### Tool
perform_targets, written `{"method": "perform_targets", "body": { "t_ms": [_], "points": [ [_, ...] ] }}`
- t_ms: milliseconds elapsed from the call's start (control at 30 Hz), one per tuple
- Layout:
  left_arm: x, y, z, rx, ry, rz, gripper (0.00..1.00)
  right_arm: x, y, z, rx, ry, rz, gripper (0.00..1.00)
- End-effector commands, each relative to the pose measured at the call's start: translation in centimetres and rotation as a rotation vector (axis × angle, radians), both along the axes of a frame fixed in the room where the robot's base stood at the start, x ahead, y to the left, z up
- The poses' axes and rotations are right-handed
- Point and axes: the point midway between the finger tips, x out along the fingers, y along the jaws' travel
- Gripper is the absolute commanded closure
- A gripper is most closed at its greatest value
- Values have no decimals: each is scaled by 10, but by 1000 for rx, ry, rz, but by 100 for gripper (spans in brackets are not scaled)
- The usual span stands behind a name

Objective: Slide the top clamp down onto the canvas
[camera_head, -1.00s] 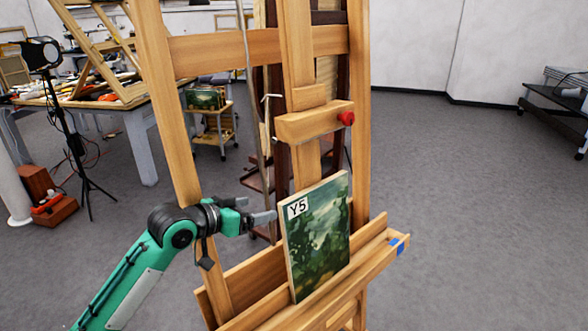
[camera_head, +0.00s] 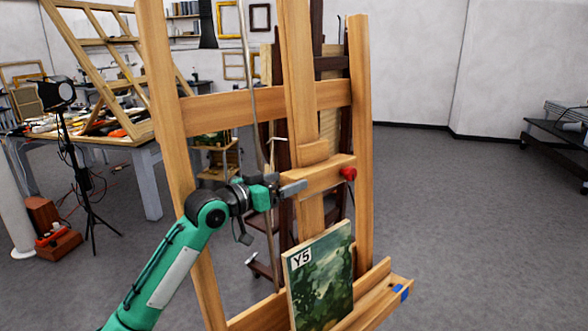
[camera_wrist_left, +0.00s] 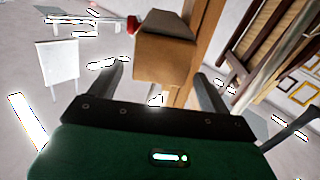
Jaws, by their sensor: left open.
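The top clamp (camera_head: 325,175) is a wooden block with a red knob (camera_head: 348,173) at its right end. It sits on the easel's central mast, with a gap between it and the canvas below. The canvas (camera_head: 320,278), a green landscape labelled Y5, leans upright on the easel's lower ledge. My left gripper (camera_head: 293,188) is at the clamp's left end. In the left wrist view, the open fingers of my gripper (camera_wrist_left: 159,72) point at the clamp (camera_wrist_left: 168,48), which lies ahead between them. I cannot tell whether they touch it. My right gripper is not in view.
The easel's uprights (camera_head: 362,130) and crossbar (camera_head: 220,110) stand around the clamp. A lamp on a tripod (camera_head: 75,150) and a cluttered table (camera_head: 110,142) are at the left.

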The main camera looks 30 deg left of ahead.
Motion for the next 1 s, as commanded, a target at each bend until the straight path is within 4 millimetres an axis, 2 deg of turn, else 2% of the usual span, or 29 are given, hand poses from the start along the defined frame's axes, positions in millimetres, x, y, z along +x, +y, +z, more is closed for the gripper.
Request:
{"method": "perform_targets", "body": {
  "t_ms": [33,200,600,900,1000],
  "points": [
    [8,-4,4,-3,1,-1,20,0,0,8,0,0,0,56],
    [26,-10,2,-2,1,0,20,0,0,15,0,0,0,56],
    [31,-13,-1,1,1,0,21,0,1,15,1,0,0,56],
    [31,-13,-1,0,1,0,80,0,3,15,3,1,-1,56],
    [31,-13,-2,0,1,0,82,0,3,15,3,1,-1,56]
  ]
}}
